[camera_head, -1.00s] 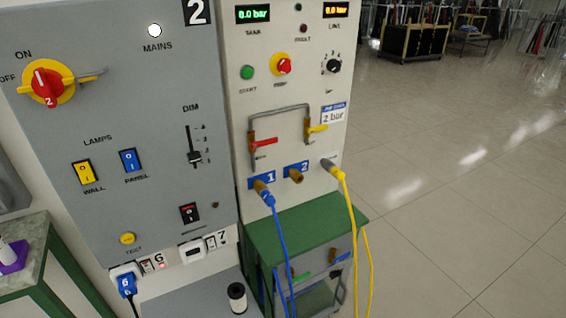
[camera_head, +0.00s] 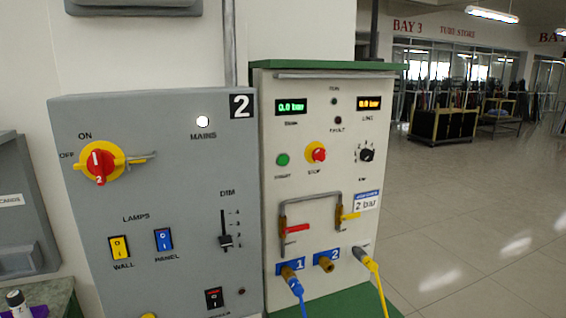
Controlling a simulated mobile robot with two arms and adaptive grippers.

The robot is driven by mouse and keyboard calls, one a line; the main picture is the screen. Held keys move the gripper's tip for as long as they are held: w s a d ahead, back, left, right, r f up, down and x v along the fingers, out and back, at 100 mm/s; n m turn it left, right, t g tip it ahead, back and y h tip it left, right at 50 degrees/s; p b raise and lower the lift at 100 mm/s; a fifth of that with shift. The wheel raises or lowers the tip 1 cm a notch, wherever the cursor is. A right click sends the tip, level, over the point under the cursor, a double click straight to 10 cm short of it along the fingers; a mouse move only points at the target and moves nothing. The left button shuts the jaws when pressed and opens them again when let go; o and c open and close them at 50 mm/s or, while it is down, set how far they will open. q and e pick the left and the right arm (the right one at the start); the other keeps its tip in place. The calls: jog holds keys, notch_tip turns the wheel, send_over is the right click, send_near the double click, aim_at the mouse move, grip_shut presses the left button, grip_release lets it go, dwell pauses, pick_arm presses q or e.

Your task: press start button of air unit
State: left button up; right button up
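The air unit (camera_head: 327,121) is a cream cabinet with a green top, right of the grey electrical panel. Its round green start button (camera_head: 283,160) is at the left of its front, under the green tank display (camera_head: 290,107), which reads 0.0 bar. A red stop knob on a yellow ring (camera_head: 316,153) is just right of it. The amber line display (camera_head: 369,103) also reads 0.0 bar. The run and fault lamps (camera_head: 335,110) look dark. Neither of my grippers shows in the view.
The grey panel (camera_head: 180,190) marked 2 has a red and yellow main switch (camera_head: 101,166) and a lit mains lamp (camera_head: 203,122). Blue (camera_head: 297,293) and yellow (camera_head: 376,283) hoses hang from the air unit's lower front. Open floor (camera_head: 470,230) lies to the right.

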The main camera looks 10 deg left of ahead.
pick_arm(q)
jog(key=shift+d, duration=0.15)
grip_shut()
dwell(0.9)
